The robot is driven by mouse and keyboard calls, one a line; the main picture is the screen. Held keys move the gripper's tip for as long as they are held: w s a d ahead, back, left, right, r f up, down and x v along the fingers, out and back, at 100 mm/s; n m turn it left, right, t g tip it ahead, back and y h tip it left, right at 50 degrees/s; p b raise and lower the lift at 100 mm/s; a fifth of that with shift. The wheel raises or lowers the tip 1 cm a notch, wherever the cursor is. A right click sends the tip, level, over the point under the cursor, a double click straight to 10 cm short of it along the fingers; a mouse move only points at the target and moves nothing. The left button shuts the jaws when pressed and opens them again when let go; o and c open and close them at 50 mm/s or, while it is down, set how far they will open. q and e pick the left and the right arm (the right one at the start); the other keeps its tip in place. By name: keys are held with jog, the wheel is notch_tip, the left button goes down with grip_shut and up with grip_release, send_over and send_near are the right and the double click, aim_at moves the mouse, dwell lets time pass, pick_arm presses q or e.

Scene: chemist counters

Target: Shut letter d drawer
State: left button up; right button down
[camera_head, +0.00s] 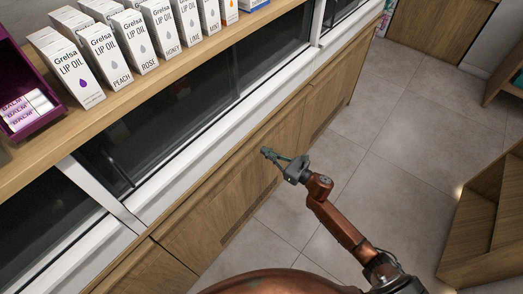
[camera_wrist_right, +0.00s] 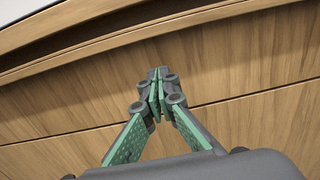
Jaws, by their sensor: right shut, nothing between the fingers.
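Wooden drawer fronts (camera_head: 212,208) run along the lower part of the counter, and no letter shows on them, so I cannot tell which is drawer d. My right gripper (camera_head: 266,152) is shut and empty, in front of a wooden front near a vertical seam. In the right wrist view, the shut fingertips (camera_wrist_right: 155,76) point at a wooden front (camera_wrist_right: 230,60) with a long seam below them. I cannot tell whether they touch it. A dark gap (camera_wrist_right: 60,42) runs above this front. My left gripper is not in view.
The counter top (camera_head: 150,95) holds white lip oil boxes (camera_head: 78,72) and a purple tray (camera_head: 48,112) of balm boxes. Dark glass (camera_head: 180,120) lies below it. A wooden shelf unit (camera_head: 480,225) stands at right. Tiled floor (camera_head: 400,130) between is clear.

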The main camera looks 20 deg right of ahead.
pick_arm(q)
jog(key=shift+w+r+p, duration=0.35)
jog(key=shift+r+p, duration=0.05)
pick_arm(e)
jog(key=v, duration=1)
jog(key=shift+s+d, duration=0.15)
jog(key=shift+d, duration=0.05)
